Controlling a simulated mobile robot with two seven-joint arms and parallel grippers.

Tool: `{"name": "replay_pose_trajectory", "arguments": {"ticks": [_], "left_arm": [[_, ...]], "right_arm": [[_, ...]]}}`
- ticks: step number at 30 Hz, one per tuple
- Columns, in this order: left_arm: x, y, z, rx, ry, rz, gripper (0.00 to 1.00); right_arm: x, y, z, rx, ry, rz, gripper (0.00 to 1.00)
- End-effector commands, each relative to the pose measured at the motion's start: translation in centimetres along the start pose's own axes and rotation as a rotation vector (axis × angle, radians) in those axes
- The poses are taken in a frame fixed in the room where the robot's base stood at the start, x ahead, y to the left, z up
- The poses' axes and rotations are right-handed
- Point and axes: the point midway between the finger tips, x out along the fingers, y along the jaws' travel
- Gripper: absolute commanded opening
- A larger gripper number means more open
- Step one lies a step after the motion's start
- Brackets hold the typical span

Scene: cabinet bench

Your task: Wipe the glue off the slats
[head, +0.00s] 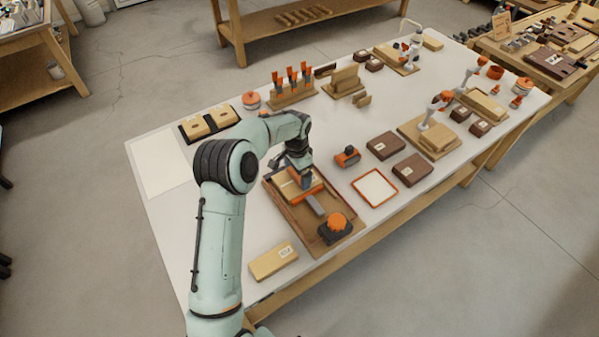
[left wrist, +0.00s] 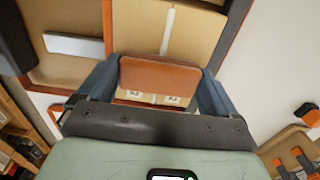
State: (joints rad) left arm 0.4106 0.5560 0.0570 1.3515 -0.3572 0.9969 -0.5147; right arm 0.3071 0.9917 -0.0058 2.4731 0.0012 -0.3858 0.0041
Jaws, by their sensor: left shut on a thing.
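My left gripper (head: 304,184) is over the brown tray (head: 293,218) in the head view. In the left wrist view its two fingers (left wrist: 160,82) are shut on a reddish-brown block (left wrist: 158,75). Pale wooden slats (left wrist: 195,32) lie below the block. A white line of glue (left wrist: 168,30) runs along them and shows on both sides of the block. The block hides the middle of that line; I cannot tell whether it touches the wood. In the head view the arm partly hides the slats (head: 291,190). My right gripper is not in view.
A grey strip (head: 314,204) and an orange-knobbed tool (head: 335,223) are in the tray's near part. A labelled wooden block (head: 273,261) lies in front. An orange-framed white pad (head: 375,188) and dark boxes (head: 386,145) stand to the right. The bench's left end is mostly clear.

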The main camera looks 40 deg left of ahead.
Motion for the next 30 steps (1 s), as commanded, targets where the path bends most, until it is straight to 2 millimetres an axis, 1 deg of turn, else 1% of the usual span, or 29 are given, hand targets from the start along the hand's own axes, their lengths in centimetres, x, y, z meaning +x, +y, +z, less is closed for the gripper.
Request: {"name": "replay_pose_trajectory", "arguments": {"ticks": [1, 6, 13, 22, 30], "left_arm": [[0.3, -0.1, 0.5, -0.002, -0.003, 0.000, 0.68], [0.4, 0.0, 1.5, -0.002, -0.005, 0.000, 0.68], [0.4, 0.0, 2.0, -0.001, -0.007, 0.001, 0.68], [0.4, 0.0, 3.7, -0.003, -0.008, 0.002, 0.68], [0.2, 0.0, 4.2, -0.003, -0.007, 0.002, 0.68]], "right_arm": [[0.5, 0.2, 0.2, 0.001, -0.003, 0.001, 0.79], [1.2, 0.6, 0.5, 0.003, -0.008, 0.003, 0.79], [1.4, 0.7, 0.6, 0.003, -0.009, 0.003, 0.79], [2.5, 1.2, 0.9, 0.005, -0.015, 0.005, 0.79], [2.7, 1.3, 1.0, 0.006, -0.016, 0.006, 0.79]]}}
